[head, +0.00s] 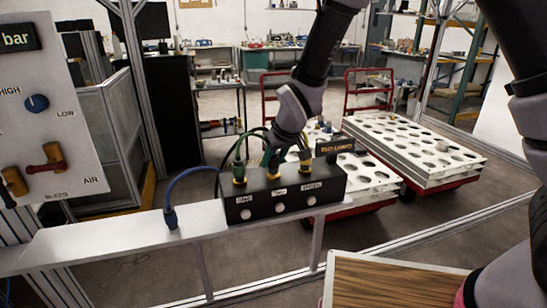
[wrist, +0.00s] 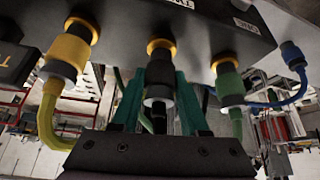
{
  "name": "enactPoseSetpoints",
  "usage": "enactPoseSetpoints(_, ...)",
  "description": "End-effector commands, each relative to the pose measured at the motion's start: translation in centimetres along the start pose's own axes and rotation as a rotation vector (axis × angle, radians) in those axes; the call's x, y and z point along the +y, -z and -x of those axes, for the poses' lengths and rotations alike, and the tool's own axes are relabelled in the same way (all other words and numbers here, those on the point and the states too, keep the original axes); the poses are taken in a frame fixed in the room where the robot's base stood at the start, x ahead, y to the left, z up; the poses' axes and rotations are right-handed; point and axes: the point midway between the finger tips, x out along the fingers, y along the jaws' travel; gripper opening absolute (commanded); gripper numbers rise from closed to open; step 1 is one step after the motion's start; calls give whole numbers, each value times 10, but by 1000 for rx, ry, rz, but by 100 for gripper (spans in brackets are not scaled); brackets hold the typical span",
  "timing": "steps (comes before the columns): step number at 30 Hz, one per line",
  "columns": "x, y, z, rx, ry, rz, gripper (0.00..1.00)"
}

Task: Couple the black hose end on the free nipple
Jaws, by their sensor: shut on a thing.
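My gripper (wrist: 159,88) has teal fingers shut around the black hose end (wrist: 159,72). The black hose end is upright, directly in line with the middle nipple (wrist: 162,45) and its orange ring on the black box. It appears to meet the ring; I cannot tell whether it is locked on. In the head view my gripper (head: 271,160) stands behind the black box (head: 290,194), at its middle port, and hides most of the black hose end.
A green hose end (head: 239,170) and a yellow hose end (head: 305,160) sit on the ports either side, close to my fingers. A blue hose end (head: 171,216) stands on the pale rail (head: 110,238). A gauge panel (head: 50,110) is at left; carts with white hole-plates (head: 415,150) stand behind.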

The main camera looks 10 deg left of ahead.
Motion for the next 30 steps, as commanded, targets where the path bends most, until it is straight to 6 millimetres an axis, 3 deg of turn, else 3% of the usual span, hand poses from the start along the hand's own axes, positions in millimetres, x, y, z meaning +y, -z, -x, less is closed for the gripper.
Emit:
enactPoseSetpoints(7,0,-3,-5,0,0,0,0)
enactPoseSetpoints(8,0,-3,-6,1,0,0,48)
enactPoseSetpoints(10,0,-3,-5,1,0,0,75)
enactPoseSetpoints(11,0,-3,-5,1,0,0,79)
enactPoseSetpoints(22,0,-3,0,1,1,0,79)
enactPoseSetpoints(30,-1,-2,47,4,2,0,79)
